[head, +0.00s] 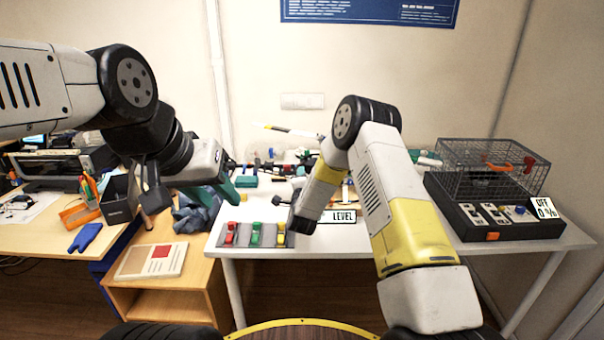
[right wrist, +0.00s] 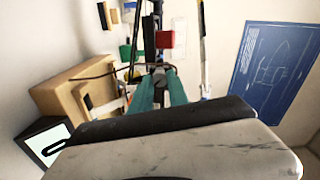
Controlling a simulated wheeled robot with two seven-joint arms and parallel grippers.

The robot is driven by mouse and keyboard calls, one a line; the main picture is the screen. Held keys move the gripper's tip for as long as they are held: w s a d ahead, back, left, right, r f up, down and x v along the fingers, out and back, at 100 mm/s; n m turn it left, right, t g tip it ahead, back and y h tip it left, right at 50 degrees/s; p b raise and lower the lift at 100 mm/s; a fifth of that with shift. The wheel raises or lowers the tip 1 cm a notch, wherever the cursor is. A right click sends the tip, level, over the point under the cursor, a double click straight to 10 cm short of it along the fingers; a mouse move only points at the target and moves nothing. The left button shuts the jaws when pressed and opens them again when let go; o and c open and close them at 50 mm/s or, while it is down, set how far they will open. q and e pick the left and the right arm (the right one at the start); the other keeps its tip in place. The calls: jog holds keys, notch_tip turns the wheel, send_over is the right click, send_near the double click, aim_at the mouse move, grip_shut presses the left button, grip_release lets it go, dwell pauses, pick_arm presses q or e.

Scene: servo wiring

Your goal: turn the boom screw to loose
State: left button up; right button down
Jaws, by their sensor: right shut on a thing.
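My right gripper (right wrist: 161,92) has its two teal fingers close together in the right wrist view, shut on a small grey thing (right wrist: 159,72) at their tips. I cannot tell for sure that this is the boom screw. In the head view my right forearm and wrist hide that gripper's fingers. A thin boom-like bar (head: 291,131) with a yellow end shows behind my right arm. My left gripper (head: 226,190) hangs over the left end of the white table, its teal fingers pointing down. Its finger gap does not show clearly.
On the white table (head: 275,246) stand a tray with red, green and yellow pieces (head: 255,234), a LEVEL card (head: 343,216) and a wire cage (head: 490,166) on a black control box (head: 490,216). A wooden desk (head: 50,239) with clutter stands left.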

jog(key=shift+n, duration=3.4)
jog(key=c, duration=1.3)
grip_release()
jog(key=s, duration=0.8)
